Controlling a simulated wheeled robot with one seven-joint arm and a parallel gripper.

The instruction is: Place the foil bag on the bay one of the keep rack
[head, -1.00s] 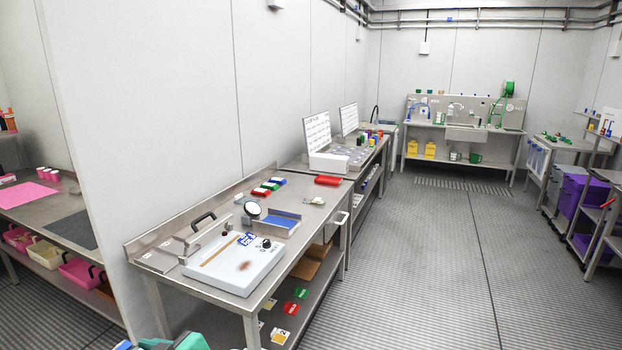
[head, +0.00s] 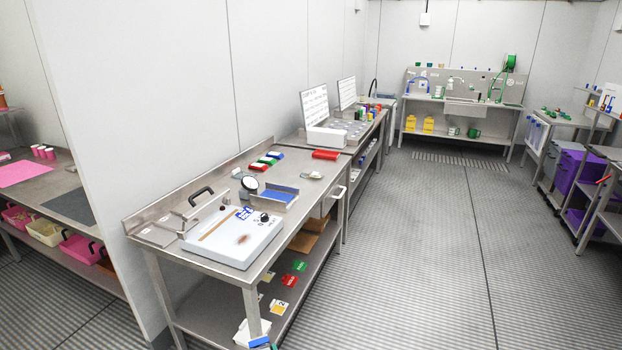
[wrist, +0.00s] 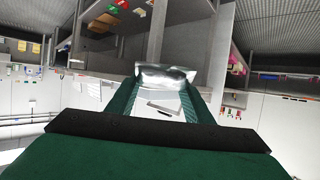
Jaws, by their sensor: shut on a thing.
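In the wrist view, my gripper (wrist: 165,92) has its two dark green fingers on either side of a shiny silver foil bag (wrist: 165,74). It is shut on the bag, which sits across the fingertips with a pale printed panel below its silver end. The bag is not clear in the head view. The keep rack and its bay one cannot be told for sure in either view.
A steel bench (head: 165,212) with a pale sealing device (head: 232,238) stands at left centre, with cards on its lower shelf. A pink mat (head: 28,172) lies on another bench behind the partition. Purple bins (head: 590,180) stand at the right. The ribbed floor between is open.

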